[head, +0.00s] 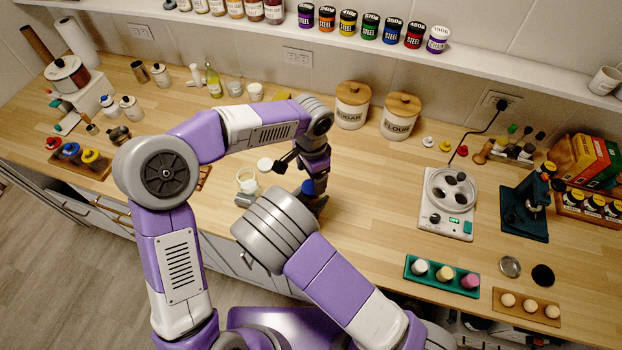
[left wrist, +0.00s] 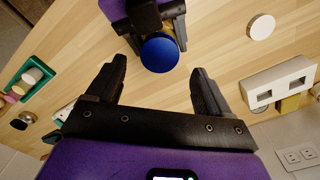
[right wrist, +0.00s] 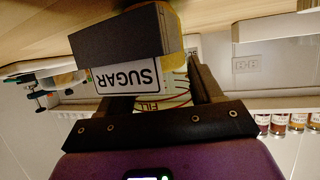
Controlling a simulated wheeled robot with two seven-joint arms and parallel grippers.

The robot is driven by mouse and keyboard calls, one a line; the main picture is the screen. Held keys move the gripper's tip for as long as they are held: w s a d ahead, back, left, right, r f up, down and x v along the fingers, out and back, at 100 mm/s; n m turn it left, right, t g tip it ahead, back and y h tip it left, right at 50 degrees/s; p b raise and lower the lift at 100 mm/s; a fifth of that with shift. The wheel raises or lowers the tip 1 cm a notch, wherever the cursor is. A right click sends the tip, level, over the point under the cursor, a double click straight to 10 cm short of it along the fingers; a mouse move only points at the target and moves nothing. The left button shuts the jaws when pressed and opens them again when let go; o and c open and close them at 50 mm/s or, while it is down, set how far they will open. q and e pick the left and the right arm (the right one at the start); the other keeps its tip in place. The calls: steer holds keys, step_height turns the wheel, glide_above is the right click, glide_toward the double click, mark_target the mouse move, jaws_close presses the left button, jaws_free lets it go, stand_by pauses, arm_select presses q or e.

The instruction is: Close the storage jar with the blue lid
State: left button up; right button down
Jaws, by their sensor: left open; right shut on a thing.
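The blue lid (left wrist: 160,52) shows as a round disc from above in the left wrist view; a little of it shows in the head view (head: 307,187). It covers the top of the storage jar; I cannot tell whether it is fully seated. My right gripper (right wrist: 165,85) is shut on the glass jar (right wrist: 178,88), whose FILL marking, red line and some yellow show between its fingers. My left gripper (left wrist: 160,88) is open and empty, its fingers pointing toward the lid but apart from it. In the head view, my arms hide most of the jar.
A white disc (head: 265,164) and an open cream-rimmed container (head: 246,184) are left of the grippers. SUGAR (head: 352,106) and FLOUR (head: 400,117) canisters stand behind. Counter between is clear.

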mark_target(311, 187)
arm_select(q)
steer(key=shift+r, duration=0.1)
steer(key=shift+c, duration=0.5)
steer(key=n, duration=0.3)
steer(key=shift+r, duration=0.4)
steer(key=n, duration=0.1)
steer(key=r+n, duration=0.1)
steer(key=n, duration=0.1)
steer(key=shift+n, duration=0.3)
steer(key=n, duration=0.2)
steer(key=r+n, duration=0.1)
steer(key=n, duration=0.3)
steer(key=shift+r, duration=0.35)
steer(key=shift+f, duration=4.05)
